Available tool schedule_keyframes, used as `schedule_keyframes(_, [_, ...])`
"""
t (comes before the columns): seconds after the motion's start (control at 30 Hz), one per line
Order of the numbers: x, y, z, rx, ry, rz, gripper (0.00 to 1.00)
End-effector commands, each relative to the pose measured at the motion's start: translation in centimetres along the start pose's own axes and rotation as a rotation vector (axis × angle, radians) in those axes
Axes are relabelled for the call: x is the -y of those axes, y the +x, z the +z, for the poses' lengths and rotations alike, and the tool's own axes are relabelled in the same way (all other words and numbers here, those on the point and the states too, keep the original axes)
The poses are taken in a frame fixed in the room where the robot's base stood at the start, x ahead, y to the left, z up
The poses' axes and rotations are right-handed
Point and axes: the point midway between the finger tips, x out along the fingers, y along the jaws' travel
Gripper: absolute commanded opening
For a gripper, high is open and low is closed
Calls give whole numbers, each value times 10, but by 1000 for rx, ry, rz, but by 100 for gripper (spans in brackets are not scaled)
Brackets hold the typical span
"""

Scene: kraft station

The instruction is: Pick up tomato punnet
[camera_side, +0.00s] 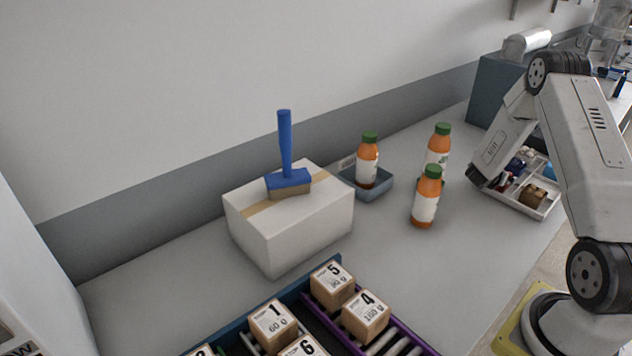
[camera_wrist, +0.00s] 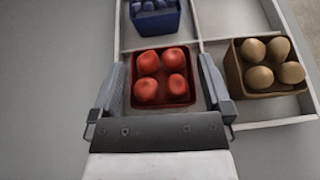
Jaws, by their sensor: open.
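The tomato punnet (camera_wrist: 163,100) is a small red tray holding several red tomatoes. It sits in a compartment of a white divided crate (camera_wrist: 215,38). In the wrist view my gripper (camera_wrist: 163,75) is open, with one finger on each side of the punnet. I cannot tell whether the fingers touch it. In the side view the crate (camera_side: 533,212) is at the right, partly behind my arm. The punnet and the fingertips are not clear there.
A blue punnet (camera_wrist: 155,18) lies beyond the tomatoes, and a brown punnet (camera_wrist: 268,75) of round tan produce is to the right. Orange bottles (camera_side: 426,197) stand left of the crate. A white box (camera_side: 290,225) with a blue brush (camera_side: 287,165) on top is further left.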

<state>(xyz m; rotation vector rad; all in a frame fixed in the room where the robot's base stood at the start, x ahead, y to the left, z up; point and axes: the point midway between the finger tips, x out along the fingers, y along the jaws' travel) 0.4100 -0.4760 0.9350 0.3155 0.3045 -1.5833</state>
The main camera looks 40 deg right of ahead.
Motion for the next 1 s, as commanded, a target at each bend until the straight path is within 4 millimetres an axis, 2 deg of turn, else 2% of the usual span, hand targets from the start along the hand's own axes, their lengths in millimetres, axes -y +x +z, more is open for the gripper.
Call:
schedule_keyframes(0.2, [0,14,0,1,0,0,100])
schedule_keyframes(0.7, [0,15,0,0,0,1,100])
schedule_keyframes(0.77, [0,15,0,0,0,1,84])
schedule_keyframes(0.93, [0,15,0,0,0,1,30])
schedule_keyframes(0.97, [0,15,0,0,0,1,23])
schedule_keyframes(1.0, [0,15,1,1,0,1,23])
